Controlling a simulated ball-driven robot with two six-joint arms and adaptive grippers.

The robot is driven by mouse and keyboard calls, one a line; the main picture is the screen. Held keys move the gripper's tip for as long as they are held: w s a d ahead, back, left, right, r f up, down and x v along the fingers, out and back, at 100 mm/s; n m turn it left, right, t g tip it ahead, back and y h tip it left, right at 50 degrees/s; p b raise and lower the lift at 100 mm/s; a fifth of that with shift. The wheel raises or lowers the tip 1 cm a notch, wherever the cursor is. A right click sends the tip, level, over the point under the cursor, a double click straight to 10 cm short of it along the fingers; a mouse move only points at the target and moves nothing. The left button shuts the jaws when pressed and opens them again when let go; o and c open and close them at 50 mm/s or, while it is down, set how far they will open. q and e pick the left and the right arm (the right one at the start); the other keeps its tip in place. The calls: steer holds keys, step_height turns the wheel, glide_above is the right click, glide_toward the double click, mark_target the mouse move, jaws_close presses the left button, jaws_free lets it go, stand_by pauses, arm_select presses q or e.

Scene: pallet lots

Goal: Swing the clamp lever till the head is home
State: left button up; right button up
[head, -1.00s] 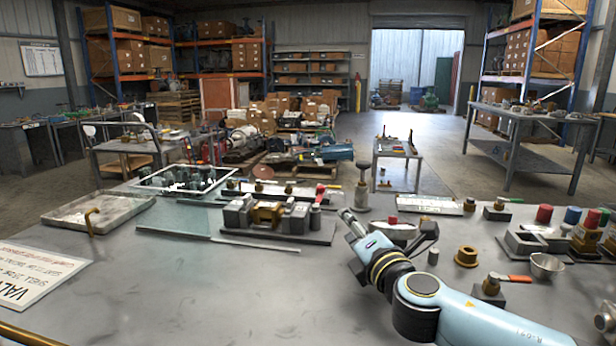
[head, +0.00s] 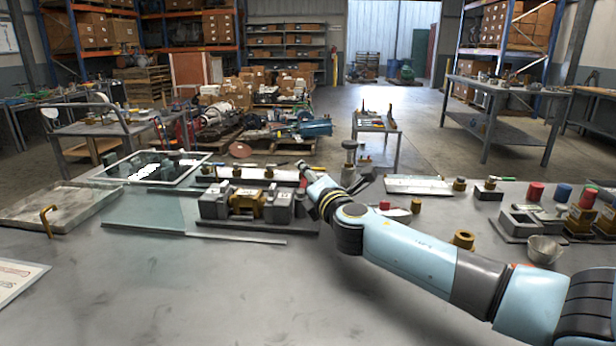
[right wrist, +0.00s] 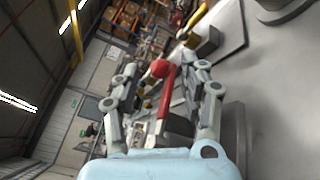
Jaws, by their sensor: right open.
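A vise-like clamp fixture with grey blocks and a brass-coloured middle (head: 247,204) stands on a dark base on the table in the head view. A red lever (right wrist: 166,92) with a round red knob shows in the right wrist view, between the fingers of my right gripper (right wrist: 163,80). The fingers are apart and I see no firm grip on the lever. In the head view, my right gripper (head: 306,172) is at the fixture's right end, largely hidden by its own arm. How far the clamp head stands from its seat cannot be made out. My left gripper is out of view.
A shallow tray (head: 60,203) with a brass handle lies at left, beside a glass plate (head: 150,215). A dark-topped stamp-like post (head: 349,160) stands just behind my right arm. A metal bowl (head: 544,250) and coloured caps are at right.

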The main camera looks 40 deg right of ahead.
steer(key=shift+w+d, duration=0.15)
steer(key=shift+w, duration=0.15)
steer(key=c, duration=0.9)
steer(key=shift+r, duration=0.1)
